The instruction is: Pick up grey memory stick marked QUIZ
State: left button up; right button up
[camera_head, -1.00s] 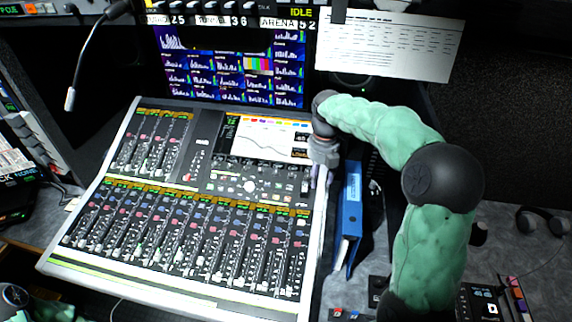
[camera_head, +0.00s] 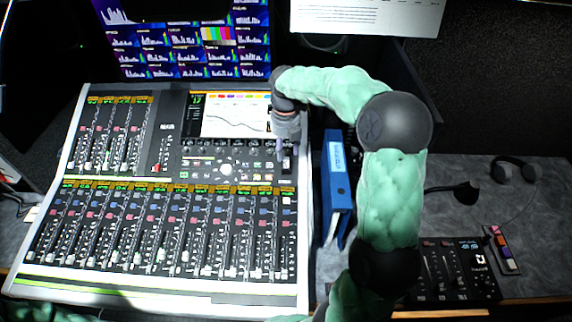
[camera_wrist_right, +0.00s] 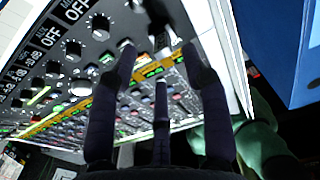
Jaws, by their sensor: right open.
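My right gripper (camera_head: 283,150) points down over the right edge of the mixing console, beside its small screen. In the right wrist view its fingers (camera_wrist_right: 160,58) are spread apart, with console controls showing between them. A dark, blurred shape (camera_wrist_right: 158,15) lies beyond the fingertips; I cannot tell what it is. I cannot make out a grey memory stick or a QUIZ label in either view. My left gripper is not in view.
The mixing console (camera_head: 165,272) fills the left and middle. A blue binder (camera_head: 337,190) stands close to its right, beside my right arm. Further right are a small black control panel (camera_head: 450,270), a headset (camera_head: 515,168) and bare grey desk (camera_head: 463,172).

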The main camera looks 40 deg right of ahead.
aim_at(286, 158)
jog(key=f+b, duration=0.2)
jog(key=f, duration=0.3)
jog(key=shift+s, duration=0.2)
jog(key=shift+r, duration=0.1)
grip_shut()
